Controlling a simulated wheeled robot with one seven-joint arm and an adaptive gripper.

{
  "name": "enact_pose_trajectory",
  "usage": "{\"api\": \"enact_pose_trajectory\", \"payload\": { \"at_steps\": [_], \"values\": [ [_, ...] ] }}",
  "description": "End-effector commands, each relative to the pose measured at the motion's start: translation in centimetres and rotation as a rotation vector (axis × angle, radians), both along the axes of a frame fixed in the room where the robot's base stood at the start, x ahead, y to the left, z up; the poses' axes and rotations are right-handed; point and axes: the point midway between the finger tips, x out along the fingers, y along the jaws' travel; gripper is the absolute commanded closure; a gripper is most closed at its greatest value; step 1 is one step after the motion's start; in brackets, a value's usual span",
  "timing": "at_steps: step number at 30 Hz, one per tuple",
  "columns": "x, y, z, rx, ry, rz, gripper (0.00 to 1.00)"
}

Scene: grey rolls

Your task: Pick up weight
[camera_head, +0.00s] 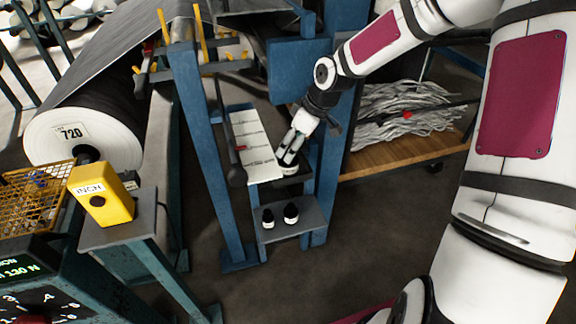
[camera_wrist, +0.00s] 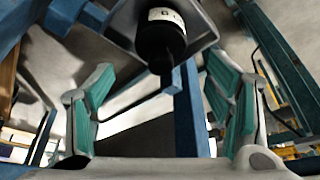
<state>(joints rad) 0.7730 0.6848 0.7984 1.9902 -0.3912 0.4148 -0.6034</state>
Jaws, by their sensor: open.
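A black weight (camera_wrist: 160,40) with a white label band sits on a grey tray (camera_wrist: 203,28) at the top of the wrist view. Its narrow knob points toward my gripper (camera_wrist: 163,95). The teal-padded fingers are spread wide on either side, and the space between them is empty. In the head view my gripper (camera_head: 289,150) reaches down to the small upper tray of the blue stand and mostly hides what is there. Two more black weights, a left one (camera_head: 268,217) and a right one (camera_head: 291,214), stand upright on the lower shelf (camera_head: 282,236).
Blue posts (camera_head: 196,140) flank the stand closely. A white scale plate (camera_head: 252,145) is left of my gripper. A wooden shelf with grey strands (camera_head: 405,110) is at right. A yellow box (camera_head: 100,196) and large roll (camera_head: 85,140) are at left.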

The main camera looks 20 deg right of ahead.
Motion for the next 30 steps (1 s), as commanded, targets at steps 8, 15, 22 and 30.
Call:
{"api": "enact_pose_trajectory", "payload": {
  "at_steps": [8, 15, 22, 30],
  "values": [
    [0.3, 0.4, -1.9, 0.0, 0.0, 0.001, 0.27],
    [1.1, 1.2, -5.0, 0.0, 0.001, 0.001, 0.27],
    [1.2, 1.2, -5.2, -0.001, -0.001, -0.002, 0.27],
    [1.2, 1.2, -5.2, 0.0, 0.0, -0.001, 0.81]
  ]
}}
